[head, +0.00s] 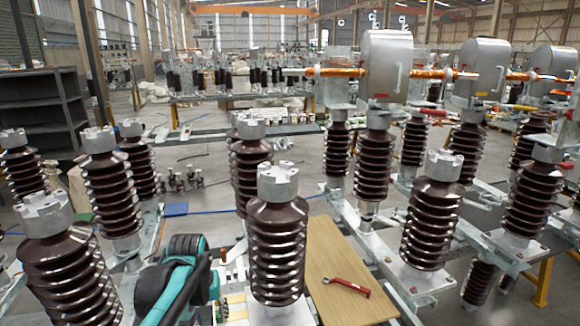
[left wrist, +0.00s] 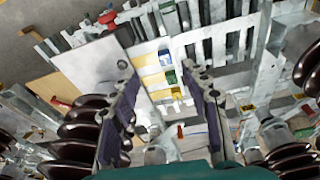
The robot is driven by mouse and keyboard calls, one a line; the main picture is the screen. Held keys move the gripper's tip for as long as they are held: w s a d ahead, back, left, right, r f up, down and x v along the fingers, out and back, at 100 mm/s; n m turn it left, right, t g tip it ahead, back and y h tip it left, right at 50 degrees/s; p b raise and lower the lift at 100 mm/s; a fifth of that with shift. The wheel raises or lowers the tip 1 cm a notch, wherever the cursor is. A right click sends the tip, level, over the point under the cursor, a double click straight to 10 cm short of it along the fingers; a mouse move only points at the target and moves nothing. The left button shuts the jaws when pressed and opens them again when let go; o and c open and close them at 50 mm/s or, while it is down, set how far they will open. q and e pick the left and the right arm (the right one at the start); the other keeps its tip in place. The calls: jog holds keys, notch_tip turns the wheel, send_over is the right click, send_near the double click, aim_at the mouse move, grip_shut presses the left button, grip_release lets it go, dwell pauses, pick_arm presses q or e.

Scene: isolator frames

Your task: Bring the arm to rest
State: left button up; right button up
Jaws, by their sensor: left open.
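My left arm (head: 175,283), teal and black, comes up at the bottom of the head view, left of the front brown insulator (head: 277,240). Its fingertips cannot be made out clearly there. In the left wrist view my left gripper (left wrist: 162,76) is open, its two dark fingers wide apart. Nothing is held between them. Beyond the fingers lie a grey metal frame and small yellow, blue and green items (left wrist: 170,75). My right gripper is in neither view.
Ribbed brown insulators stand close on both sides of my left arm. A wooden board (head: 335,255) with a red-handled tool (head: 347,286) lies right of the front insulator. Metal tanks (head: 388,66) stand behind on the right. Open floor (head: 200,152) shows further back.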

pick_arm(q)
jog(key=s+d+f+m+t, duration=0.2)
jog(key=s+f+t, duration=0.1)
jog(key=s, duration=1.3)
jog(key=shift+s+d+f+t, duration=0.2)
jog(key=shift+s+d+t, duration=0.1)
jog(key=shift+t, duration=0.6)
dwell(1.2)
